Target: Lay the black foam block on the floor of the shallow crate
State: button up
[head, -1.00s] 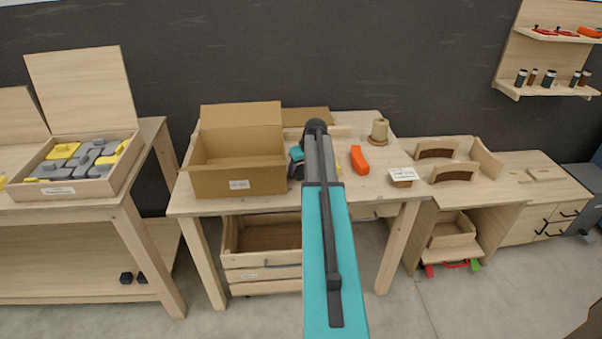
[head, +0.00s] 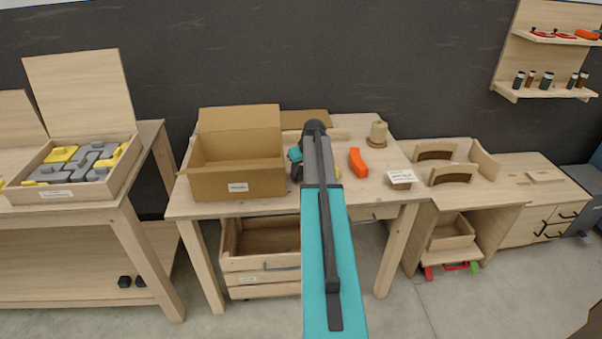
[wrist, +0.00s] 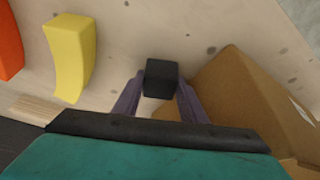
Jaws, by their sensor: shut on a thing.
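The black foam block (wrist: 161,77) sits between the two purple fingers of my gripper (wrist: 162,88) in the wrist view. My gripper is shut on it, over the light wooden table top. In the head view my own arm hides the block, and only part of my gripper (head: 296,170) shows, just right of the cardboard box. A slatted wooden crate (head: 250,264) stands under the table, its right side hidden by my arm. A smaller, low wooden crate (head: 452,241) stands on a low shelf at the right. I cannot tell which is the shallow crate.
The open cardboard box (head: 240,185) stands on the table (head: 385,207), close to my gripper. An orange piece (head: 357,162), a yellow piece (wrist: 70,55), a spool (head: 378,135) and a labelled block (head: 400,179) are also on the table. Bare floor lies in front.

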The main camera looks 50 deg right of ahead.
jog(key=shift+r+b, duration=0.5)
jog(key=shift+r, duration=0.8)
jog(key=shift+s+a+r, duration=0.15)
jog(key=shift+s+a, duration=0.05)
jog(key=shift+s, duration=0.05)
jog(key=s+a+r+b, duration=0.1)
jog(key=s+a+b, duration=0.2)
jog(key=s+a, duration=0.6)
jog(key=s, duration=0.3)
jog(key=shift+a+r, duration=0.25)
jog(key=shift+a, duration=0.05)
